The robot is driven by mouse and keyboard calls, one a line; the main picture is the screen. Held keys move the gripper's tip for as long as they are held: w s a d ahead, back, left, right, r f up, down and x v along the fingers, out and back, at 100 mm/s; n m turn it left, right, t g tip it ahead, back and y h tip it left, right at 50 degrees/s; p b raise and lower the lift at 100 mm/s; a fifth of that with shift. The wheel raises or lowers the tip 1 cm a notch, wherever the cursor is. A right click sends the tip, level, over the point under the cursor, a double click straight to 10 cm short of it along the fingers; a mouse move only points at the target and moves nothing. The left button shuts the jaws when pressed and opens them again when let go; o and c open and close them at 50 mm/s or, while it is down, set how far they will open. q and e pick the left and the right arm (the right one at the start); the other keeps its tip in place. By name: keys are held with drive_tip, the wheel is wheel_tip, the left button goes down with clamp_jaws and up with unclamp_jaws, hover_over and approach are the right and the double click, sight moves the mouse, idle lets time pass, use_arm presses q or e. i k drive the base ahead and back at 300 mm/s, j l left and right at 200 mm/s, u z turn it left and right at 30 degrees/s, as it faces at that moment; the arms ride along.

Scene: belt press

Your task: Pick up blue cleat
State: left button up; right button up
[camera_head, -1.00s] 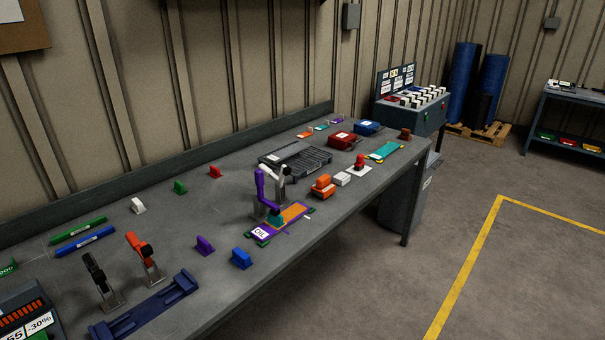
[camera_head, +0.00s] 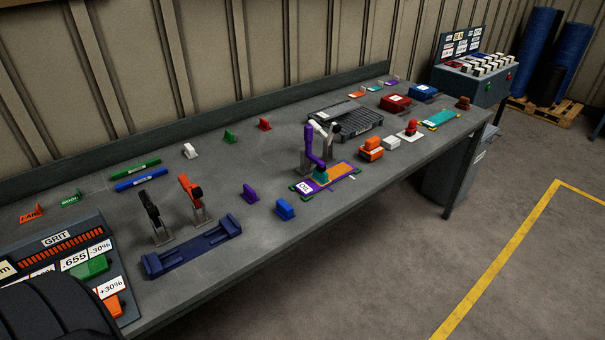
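The blue cleat (camera_head: 285,209) is a small block that stands on the grey workbench near its front edge. A purple cleat (camera_head: 250,193) stands just to its left. Farther back on the bench stand a green cleat (camera_head: 230,136), a white cleat (camera_head: 190,150) and a red cleat (camera_head: 264,124). Neither of my grippers shows in the head view. Nothing touches the blue cleat.
A dark blue cradle (camera_head: 192,248) lies left of the blue cleat, with black (camera_head: 153,217) and orange (camera_head: 192,197) upright clamps behind it. A purple and orange strip (camera_head: 327,178) lies to the right. A control panel (camera_head: 75,260) fills the left. The floor in front is clear.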

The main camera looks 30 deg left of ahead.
sight(284, 210)
drive_tip(key=u, duration=0.5)
drive_tip(key=i+l+u, duration=0.1)
drive_tip(key=u, duration=0.35)
drive_tip(key=l+u, duration=0.15)
drive_tip(key=u, duration=0.35)
drive_tip(key=i+l, duration=0.05)
